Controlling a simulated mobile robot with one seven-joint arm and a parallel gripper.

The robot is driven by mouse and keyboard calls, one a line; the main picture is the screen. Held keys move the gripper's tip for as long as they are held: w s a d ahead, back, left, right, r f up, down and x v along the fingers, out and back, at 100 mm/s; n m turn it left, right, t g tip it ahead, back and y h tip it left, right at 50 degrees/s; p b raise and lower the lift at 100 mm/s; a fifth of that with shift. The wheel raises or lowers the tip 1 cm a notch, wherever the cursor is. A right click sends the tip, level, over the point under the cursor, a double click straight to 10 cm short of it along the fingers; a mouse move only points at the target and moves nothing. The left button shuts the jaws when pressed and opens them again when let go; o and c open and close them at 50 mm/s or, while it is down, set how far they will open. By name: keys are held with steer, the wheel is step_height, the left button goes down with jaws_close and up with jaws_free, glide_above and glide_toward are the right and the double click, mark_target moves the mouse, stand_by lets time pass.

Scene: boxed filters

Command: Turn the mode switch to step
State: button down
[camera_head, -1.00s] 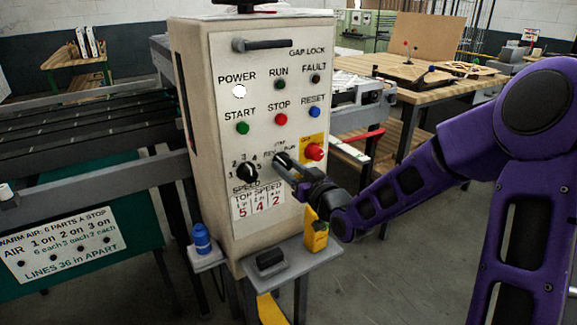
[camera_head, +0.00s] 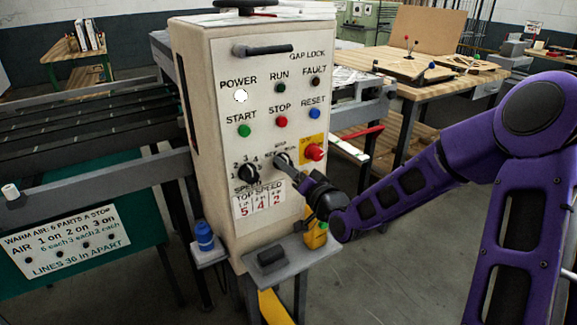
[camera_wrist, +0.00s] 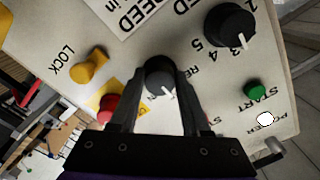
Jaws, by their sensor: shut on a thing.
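The mode switch is a dark round knob on the pale control panel (camera_head: 222,140), mostly covered by my gripper in the head view. In the wrist view the mode switch (camera_wrist: 158,72) sits between my two fingers, its white pointer line toward the lower right of the picture. My gripper (camera_wrist: 160,88) is shut on the knob, one finger on each side; it also shows at the panel in the head view (camera_head: 286,166). The labels around the knob are partly hidden by the fingers, so I cannot tell which one the pointer meets.
The speed knob (camera_head: 247,172) is left of the switch. A red button on a yellow plate (camera_head: 314,152) is close on the right. Start (camera_head: 244,131), stop (camera_head: 281,122) and reset (camera_head: 314,112) buttons are above. A small shelf (camera_head: 290,252) juts out below.

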stand_by(0.4)
steer(key=shift+c, duration=1.8)
jaws_free()
